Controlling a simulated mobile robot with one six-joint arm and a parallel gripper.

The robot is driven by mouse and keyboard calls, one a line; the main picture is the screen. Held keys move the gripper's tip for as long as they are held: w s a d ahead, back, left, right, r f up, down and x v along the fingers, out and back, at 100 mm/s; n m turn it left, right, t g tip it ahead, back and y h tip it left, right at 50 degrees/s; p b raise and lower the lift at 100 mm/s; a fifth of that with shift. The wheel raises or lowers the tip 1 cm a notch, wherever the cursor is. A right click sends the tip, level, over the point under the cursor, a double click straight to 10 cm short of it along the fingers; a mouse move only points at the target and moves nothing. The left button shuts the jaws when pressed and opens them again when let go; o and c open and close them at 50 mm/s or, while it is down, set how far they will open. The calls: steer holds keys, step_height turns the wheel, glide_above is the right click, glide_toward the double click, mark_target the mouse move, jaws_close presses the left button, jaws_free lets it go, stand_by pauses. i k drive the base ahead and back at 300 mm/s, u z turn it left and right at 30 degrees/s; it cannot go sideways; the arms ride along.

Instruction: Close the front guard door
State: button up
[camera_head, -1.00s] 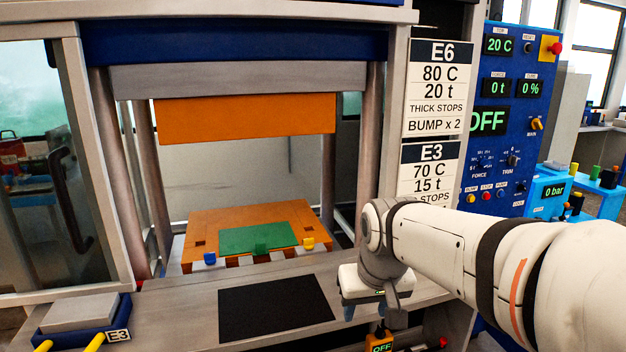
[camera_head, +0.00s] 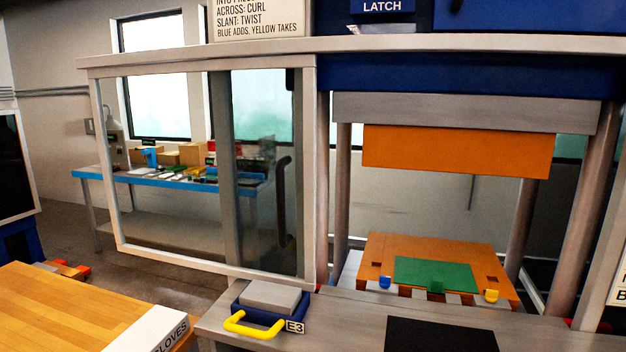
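The front guard door (camera_head: 265,120) is a glass panel in a grey frame, at the left of the press. It stands slid to the left, so the press opening is uncovered. Its dark vertical handle (camera_head: 284,200) is near the panel's right side. Through the opening I see an orange upper block (camera_head: 455,150) raised above an orange lower block (camera_head: 380,250) with a green plate (camera_head: 435,274) on it. My gripper is not in view.
A grey bench ledge (camera_head: 350,325) runs in front of the press. On it are a blue E3 box with a yellow handle (camera_head: 250,329) and a black mat (camera_head: 440,336). A wooden table (camera_head: 80,310) with a gloves box (camera_head: 150,332) is at lower left.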

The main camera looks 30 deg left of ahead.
mark_target(308, 61)
steer(key=u, duration=0.45)
steer(key=k, duration=0.85)
steer(key=u, duration=0.75)
steer(key=i, duration=0.95)
